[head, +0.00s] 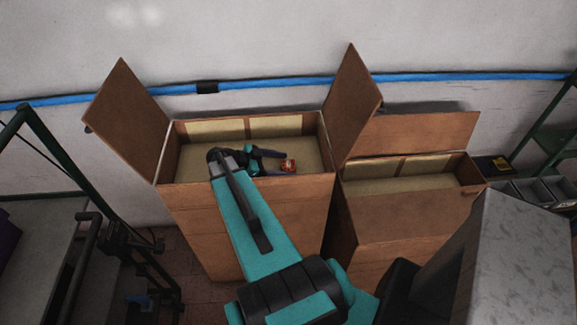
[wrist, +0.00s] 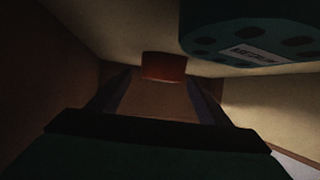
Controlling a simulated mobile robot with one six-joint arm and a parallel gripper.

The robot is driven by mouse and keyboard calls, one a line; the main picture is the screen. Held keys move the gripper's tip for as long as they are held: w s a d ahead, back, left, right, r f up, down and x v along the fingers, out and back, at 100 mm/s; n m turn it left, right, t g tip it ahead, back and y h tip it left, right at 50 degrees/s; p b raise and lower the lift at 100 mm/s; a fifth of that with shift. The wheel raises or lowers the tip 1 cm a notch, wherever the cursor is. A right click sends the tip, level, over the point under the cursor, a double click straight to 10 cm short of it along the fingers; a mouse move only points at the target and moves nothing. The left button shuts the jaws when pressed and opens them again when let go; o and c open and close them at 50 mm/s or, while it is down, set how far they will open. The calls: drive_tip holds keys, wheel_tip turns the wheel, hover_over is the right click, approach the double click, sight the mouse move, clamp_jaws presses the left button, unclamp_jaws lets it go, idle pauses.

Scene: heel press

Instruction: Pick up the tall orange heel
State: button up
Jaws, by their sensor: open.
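The orange heel (head: 288,165) is a small orange-red block inside the left cardboard box (head: 245,205). In the wrist view the heel (wrist: 163,66) shows dark red in shadow, straight ahead of my fingertips. My gripper (head: 281,162) reaches down into this box with its fingers pointing at the heel. In the wrist view my gripper (wrist: 160,82) has its two dark fingers apart, with nothing held between them. The heel appears at or just beyond the fingertips; I cannot tell whether they touch it. Its lower part is not clearly visible.
The left box has raised flaps (head: 127,118) on both sides, and its walls stand close around my gripper. A second open box (head: 405,215) stands to the right. A grey block (head: 515,265) is at front right, and a wall with a blue pipe (head: 440,77) is behind.

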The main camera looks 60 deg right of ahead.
sight(284, 166)
drive_tip(key=shift+s+d+f, duration=0.15)
drive_tip(key=shift+s+d, duration=0.05)
drive_tip(key=shift+s, duration=0.05)
idle(0.4)
drive_tip(key=c, duration=1.2)
drive_tip(key=shift+r+b, duration=1.95)
drive_tip(key=shift+r, duration=3.05)
